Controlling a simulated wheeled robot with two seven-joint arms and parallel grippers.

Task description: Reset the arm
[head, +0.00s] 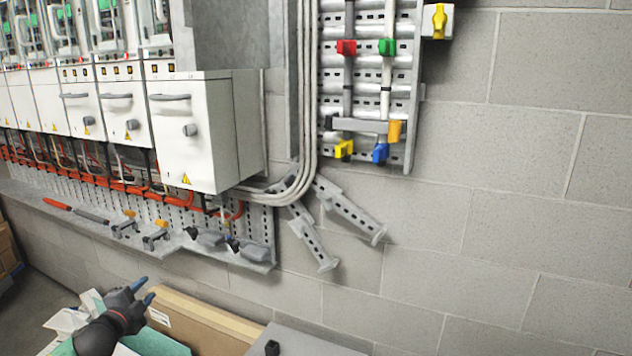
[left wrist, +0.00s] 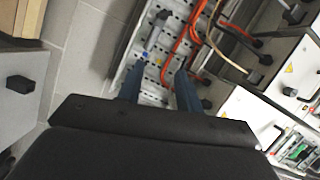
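My left gripper (head: 144,291) is at the lower left of the head view, in front of the wall and above the cardboard boxes. Its two blue fingers are apart with nothing between them. In the left wrist view the open fingers (left wrist: 160,72) point toward the perforated metal shelf (left wrist: 144,77), which lies beyond them. My left gripper touches nothing that I can see. My right gripper is not in view.
White drive cabinets (head: 185,155) line the wall above a perforated shelf (head: 262,254) holding several tools and clamps. A cardboard box (head: 205,318) and a grey surface (head: 305,343) lie below. A rack with coloured clips (head: 366,120) hangs right. The right-hand wall is bare.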

